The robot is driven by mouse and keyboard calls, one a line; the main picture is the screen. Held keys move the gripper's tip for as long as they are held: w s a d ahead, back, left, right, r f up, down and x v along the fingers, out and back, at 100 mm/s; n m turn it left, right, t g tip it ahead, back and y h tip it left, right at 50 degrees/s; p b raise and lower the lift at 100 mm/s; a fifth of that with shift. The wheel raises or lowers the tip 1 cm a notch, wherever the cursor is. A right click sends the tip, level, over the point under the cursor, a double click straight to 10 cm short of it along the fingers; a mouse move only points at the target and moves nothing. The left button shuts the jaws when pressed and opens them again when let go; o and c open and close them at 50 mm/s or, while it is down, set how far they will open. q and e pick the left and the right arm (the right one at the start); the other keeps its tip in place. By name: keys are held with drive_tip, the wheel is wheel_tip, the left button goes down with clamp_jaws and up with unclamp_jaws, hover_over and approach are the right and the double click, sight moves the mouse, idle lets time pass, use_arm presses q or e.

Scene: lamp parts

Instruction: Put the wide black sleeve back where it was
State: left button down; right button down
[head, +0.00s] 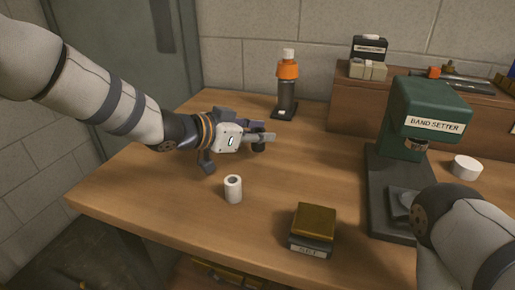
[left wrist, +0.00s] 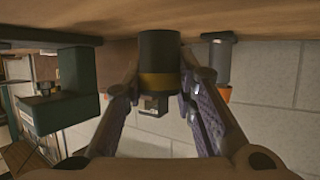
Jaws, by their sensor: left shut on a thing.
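The wide black sleeve (left wrist: 159,52) is a short dark cylinder with a dull yellow band, seen between the fingers in the left wrist view. In the head view the sleeve (head: 259,148) is small, dark and partly hidden by the fingers. My left gripper (head: 262,139) is shut on it, low over the wooden table's left part. The sleeve looks upright; I cannot tell whether it touches the table. The left gripper's fingers (left wrist: 160,92) flank it in the left wrist view. My right arm enters at the lower right, but its gripper is not seen.
A white hollow cylinder (head: 233,190) stands in front of the left gripper. A gold-topped block (head: 314,222) and the green band setter (head: 408,120) stand to the right. An orange-topped bottle (head: 287,80) stands behind. The table (head: 165,200) is clear at front left.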

sight(258, 146)
use_arm(q)
drive_tip(key=shift+w+f, duration=0.3)
drive_tip(key=shift+f, duration=1.5)
drive_tip(key=shift+f, duration=0.15)
drive_tip(key=c, duration=1.3)
unclamp_jaws()
